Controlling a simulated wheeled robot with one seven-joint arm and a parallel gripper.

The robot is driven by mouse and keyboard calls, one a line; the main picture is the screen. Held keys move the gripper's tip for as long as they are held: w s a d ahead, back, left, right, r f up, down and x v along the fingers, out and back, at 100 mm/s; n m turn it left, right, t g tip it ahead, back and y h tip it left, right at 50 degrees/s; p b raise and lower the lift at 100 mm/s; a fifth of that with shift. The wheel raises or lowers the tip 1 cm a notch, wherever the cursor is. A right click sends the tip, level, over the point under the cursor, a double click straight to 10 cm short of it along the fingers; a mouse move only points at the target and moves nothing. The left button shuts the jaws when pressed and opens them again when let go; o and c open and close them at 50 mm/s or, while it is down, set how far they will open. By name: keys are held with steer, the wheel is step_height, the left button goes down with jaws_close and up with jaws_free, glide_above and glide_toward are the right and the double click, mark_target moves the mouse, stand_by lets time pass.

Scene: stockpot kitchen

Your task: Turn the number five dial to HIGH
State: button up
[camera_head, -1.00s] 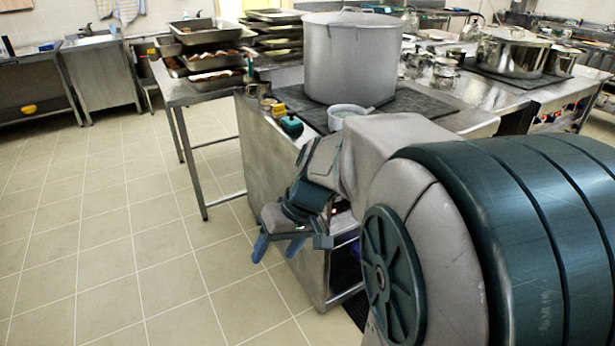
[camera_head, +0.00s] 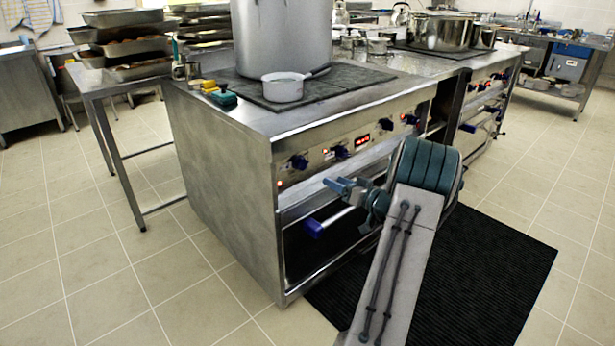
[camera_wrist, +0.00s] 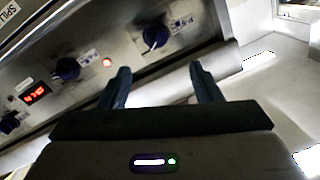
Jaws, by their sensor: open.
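The stove's front panel (camera_head: 318,163) carries several dark blue dials. In the head view, the leftmost dial (camera_head: 298,161) is near the panel's left end, with a second dial (camera_head: 340,152) to its right. The wrist view shows the panel turned over. There, one dial (camera_wrist: 155,37) sits at top centre, beyond the fingertips, beside a small label, and another dial (camera_wrist: 68,68) is to its left. The labels are too small to tell which is number five. My gripper (camera_head: 340,186) is open and empty, in front of and below the panel. Its two fingers (camera_wrist: 161,80) are apart, touching no dial.
A blue-ended oven handle (camera_head: 314,228) sticks out below the panel. A large stockpot (camera_head: 282,35) and a small saucepan (camera_head: 283,90) stand on the hob, the saucepan near the front. A black mat (camera_head: 480,265) lies on the floor.

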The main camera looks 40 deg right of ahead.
mark_target(307, 166)
steer(key=w, duration=0.4)
steer(key=w+a, duration=0.1)
steer(key=w, duration=0.4)
steer(key=w+b, duration=0.1)
steer(key=w, duration=0.3)
steer(key=shift+w+a+f, duration=0.1)
steer(key=shift+w+a, duration=0.15)
steer(key=shift+a, duration=0.05)
steer(key=c, duration=1)
